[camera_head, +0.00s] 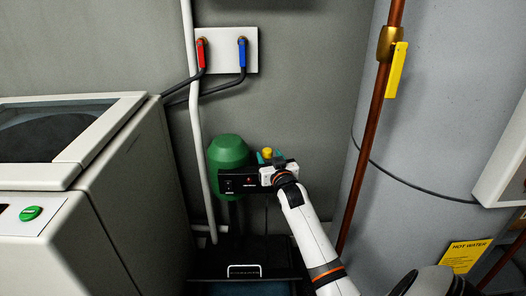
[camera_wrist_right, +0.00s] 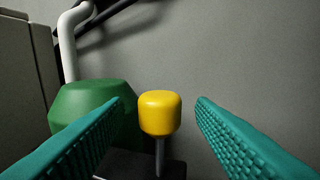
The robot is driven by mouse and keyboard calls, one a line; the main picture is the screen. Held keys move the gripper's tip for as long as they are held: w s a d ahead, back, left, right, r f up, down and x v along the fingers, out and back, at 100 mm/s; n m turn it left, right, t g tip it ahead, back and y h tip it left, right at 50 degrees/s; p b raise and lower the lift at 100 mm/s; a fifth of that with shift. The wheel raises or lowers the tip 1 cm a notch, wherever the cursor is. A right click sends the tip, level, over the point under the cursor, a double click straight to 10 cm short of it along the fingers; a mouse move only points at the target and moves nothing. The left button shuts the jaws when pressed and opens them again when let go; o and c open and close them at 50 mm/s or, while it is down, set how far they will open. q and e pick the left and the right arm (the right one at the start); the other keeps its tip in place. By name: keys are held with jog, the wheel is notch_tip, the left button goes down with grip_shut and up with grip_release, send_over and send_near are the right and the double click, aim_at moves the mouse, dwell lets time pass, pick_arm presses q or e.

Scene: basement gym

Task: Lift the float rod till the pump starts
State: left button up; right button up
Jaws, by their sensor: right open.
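The float rod has a yellow knob (camera_wrist_right: 160,112) on a thin metal stem (camera_wrist_right: 159,157). In the head view the yellow knob (camera_head: 267,153) shows just beyond my right wrist. The green pump (camera_head: 229,152) stands left of it, and its top also shows in the right wrist view (camera_wrist_right: 88,104). My right gripper (camera_wrist_right: 163,112) is open, its teal fingers on either side of the knob with gaps on both sides. Whether the knob lies fully between the fingertips in depth is hard to tell. The stem's lower end is hidden. My left gripper is not in view.
A white washing machine (camera_head: 110,150) stands at the left. A white pipe (camera_head: 196,120) runs down beside the pump. A copper pipe (camera_head: 370,130) with a yellow valve lever (camera_head: 396,70) and a grey tank (camera_head: 445,130) stand at the right. A dark sump (camera_head: 245,250) lies below.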

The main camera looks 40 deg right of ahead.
aim_at(265, 149)
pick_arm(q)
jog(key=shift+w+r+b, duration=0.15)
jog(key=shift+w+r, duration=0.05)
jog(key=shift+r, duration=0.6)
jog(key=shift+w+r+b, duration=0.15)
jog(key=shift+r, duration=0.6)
pick_arm(e)
jog(key=shift+x, duration=2.55)
grip_shut()
